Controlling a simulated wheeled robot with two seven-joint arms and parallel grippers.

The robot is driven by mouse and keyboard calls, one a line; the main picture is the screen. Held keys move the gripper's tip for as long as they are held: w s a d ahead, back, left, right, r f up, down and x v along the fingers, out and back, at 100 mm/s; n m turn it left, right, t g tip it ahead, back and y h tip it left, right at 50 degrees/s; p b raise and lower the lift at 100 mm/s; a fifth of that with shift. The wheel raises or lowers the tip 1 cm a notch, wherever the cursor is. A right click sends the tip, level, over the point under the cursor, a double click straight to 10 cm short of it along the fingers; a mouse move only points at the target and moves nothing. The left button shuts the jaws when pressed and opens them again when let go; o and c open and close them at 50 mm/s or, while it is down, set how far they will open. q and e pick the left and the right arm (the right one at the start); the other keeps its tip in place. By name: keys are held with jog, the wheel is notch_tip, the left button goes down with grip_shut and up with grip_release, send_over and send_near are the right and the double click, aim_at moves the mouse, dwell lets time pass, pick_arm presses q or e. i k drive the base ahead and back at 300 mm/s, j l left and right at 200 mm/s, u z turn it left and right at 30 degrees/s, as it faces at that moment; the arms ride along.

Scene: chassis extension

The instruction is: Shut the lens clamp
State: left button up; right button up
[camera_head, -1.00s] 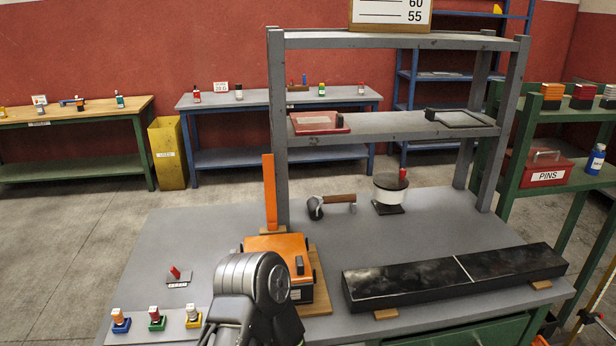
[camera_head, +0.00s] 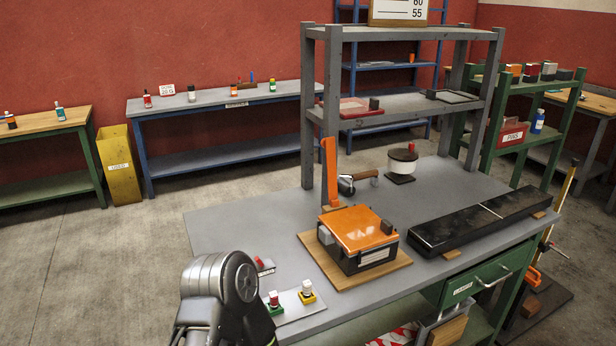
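No part is clearly marked as the lens clamp. An orange-topped dark box (camera_head: 362,228) sits on a wooden board (camera_head: 322,262) on the grey workbench, with a small dark block on its right edge and a grey block at its left. An upright orange bar (camera_head: 329,170) stands behind it. A small red piece (camera_head: 260,263) stands on a labelled plate at the left, partly hidden by my arm; its label is unreadable. A white drum with a red knob (camera_head: 402,160) stands farther back. Neither gripper's fingers show; only an arm link of mine is at lower left.
A long black box (camera_head: 480,222) lies at the bench's right. Small coloured-base bottles (camera_head: 306,291) stand on a front plate. A grey shelf frame (camera_head: 405,105) rises at the back. A dark-headed tool (camera_head: 348,185) lies beneath it.

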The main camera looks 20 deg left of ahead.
aim_at(329, 144)
jog(key=k+j+z, duration=0.15)
jog(key=j, duration=0.25)
jog(key=k+j+z, duration=0.15)
jog(key=j, duration=0.2)
jog(key=k+j+z, duration=0.15)
jog(key=j, duration=0.25)
jog(key=k+j+z, duration=0.15)
jog(key=j, duration=0.2)
jog(key=k+j+z, duration=0.15)
jog(key=j, duration=0.15)
jog(key=j+z, duration=0.2)
jog(key=j, duration=0.45)
jog(key=j+z, duration=0.2)
jog(key=j, duration=0.5)
jog(key=j+z, duration=0.2)
jog(key=j, duration=0.45)
jog(key=k+j+z, duration=0.25)
jog(key=j, duration=0.95)
jog(key=j+z, duration=0.15)
jog(key=j, duration=0.4)
jog(key=k+j, duration=0.15)
jog(key=j, duration=0.4)
jog(key=j+z, duration=0.15)
jog(key=j, duration=0.4)
jog(key=k, duration=0.05)
